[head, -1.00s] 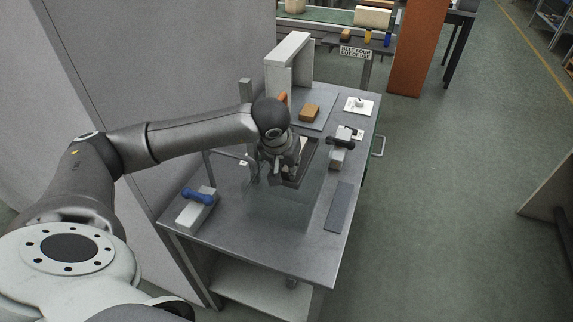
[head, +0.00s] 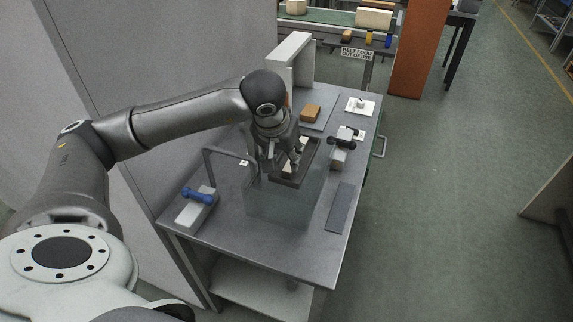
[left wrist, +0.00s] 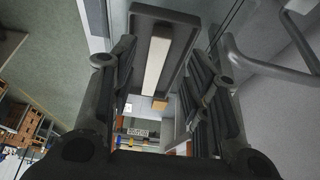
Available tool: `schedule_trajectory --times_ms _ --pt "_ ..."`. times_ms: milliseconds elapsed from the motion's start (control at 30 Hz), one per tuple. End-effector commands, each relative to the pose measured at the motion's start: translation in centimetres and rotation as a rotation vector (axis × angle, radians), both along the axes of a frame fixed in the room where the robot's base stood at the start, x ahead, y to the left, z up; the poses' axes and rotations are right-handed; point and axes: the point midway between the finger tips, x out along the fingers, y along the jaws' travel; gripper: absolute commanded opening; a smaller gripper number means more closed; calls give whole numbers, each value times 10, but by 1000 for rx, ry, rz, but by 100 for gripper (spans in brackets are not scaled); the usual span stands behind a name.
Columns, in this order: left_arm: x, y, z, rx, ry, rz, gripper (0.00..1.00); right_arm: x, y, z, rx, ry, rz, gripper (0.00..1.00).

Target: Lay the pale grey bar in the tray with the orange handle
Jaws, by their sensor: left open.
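A pale grey bar (left wrist: 158,62) lies lengthwise in a dark, rimmed tray (left wrist: 183,20) in the left wrist view. My left gripper (left wrist: 157,62) is open, its two fingers apart on either side of the bar in that view. In the head view, the gripper (head: 284,165) is over the dark tray (head: 288,181) and hides much of it and of the bar. I cannot tell how high the fingertips are above the bar. No orange handle shows clearly on this tray. My right gripper is out of view.
A see-through grey box or panel (head: 283,205) stands below the tray. A grey tube frame (head: 228,153) is close on the left. A blue-handled block (head: 198,204), a black-handled block (head: 339,158), a brown block (head: 310,112) and a flat dark strip (head: 341,208) lie around the table.

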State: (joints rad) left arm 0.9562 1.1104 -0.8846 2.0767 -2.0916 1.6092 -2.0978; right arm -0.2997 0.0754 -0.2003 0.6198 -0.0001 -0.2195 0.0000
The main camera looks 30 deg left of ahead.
Motion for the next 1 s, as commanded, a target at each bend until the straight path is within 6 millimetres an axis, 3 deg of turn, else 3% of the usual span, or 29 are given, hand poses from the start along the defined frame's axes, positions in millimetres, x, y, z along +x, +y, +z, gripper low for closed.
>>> schedule_trajectory --times_ms 200,333,1000 --pt "-14 -4 37 -1 -3 -1 43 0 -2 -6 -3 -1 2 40" --pt "-19 -5 48 0 -1 1 43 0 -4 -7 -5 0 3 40" --pt "-21 -10 50 -16 2 -4 43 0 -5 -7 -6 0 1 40"
